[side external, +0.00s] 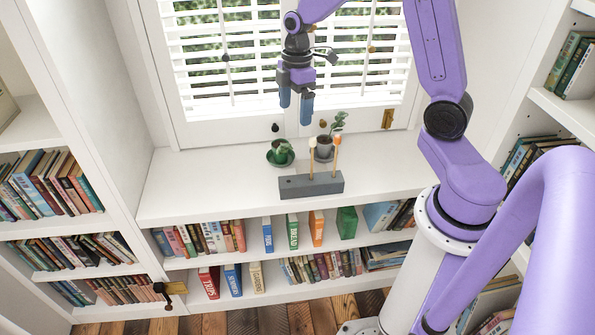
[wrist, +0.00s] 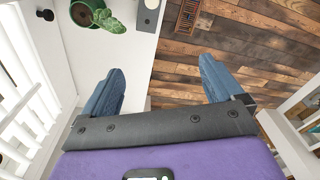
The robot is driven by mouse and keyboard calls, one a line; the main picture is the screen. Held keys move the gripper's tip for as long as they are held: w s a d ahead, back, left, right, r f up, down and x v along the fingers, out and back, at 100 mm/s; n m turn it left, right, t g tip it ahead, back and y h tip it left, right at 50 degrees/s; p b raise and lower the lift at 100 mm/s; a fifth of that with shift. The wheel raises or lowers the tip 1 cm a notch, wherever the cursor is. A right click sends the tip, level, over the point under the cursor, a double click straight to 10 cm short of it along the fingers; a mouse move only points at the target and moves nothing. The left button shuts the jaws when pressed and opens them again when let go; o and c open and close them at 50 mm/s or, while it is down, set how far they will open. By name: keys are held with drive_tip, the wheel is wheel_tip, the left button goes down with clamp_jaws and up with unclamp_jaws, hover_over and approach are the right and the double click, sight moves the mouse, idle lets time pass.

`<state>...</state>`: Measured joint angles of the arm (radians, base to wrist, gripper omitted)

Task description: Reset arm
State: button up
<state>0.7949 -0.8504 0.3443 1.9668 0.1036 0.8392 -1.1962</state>
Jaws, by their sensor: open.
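My gripper (side external: 296,100) hangs in front of the window blinds in the side external view, above the white shelf top. Its two blue fingers point down, apart, with nothing between them. In the wrist view my gripper (wrist: 162,90) shows both blue fingers spread wide and empty, over the shelf's front edge and the plank floor. My purple arm reaches up from the right and over to the window.
On the white shelf top (side external: 200,185) stand a grey block (side external: 300,187) with two upright sticks, a green pot (side external: 280,155) and a grey pot (side external: 323,150) with plants. Books fill the shelves below and at both sides. Window blinds (side external: 220,60) are close behind my gripper.

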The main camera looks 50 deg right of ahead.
drive_tip(key=s+a+r, duration=0.1)
drive_tip(key=s+a, duration=0.3)
drive_tip(key=s, duration=0.4)
drive_tip(key=s+a+r, duration=0.2)
drive_tip(key=s+a, duration=0.2)
drive_tip(key=s, duration=0.5)
drive_tip(key=s+a+r, duration=0.1)
drive_tip(key=s+a, duration=0.2)
drive_tip(key=s, duration=0.5)
drive_tip(key=shift+s+a+r+m, duration=0.3)
drive_tip(key=shift+s+a+m, duration=0.1)
drive_tip(key=shift+s+d, duration=0.15)
drive_tip(key=shift+s, duration=0.35)
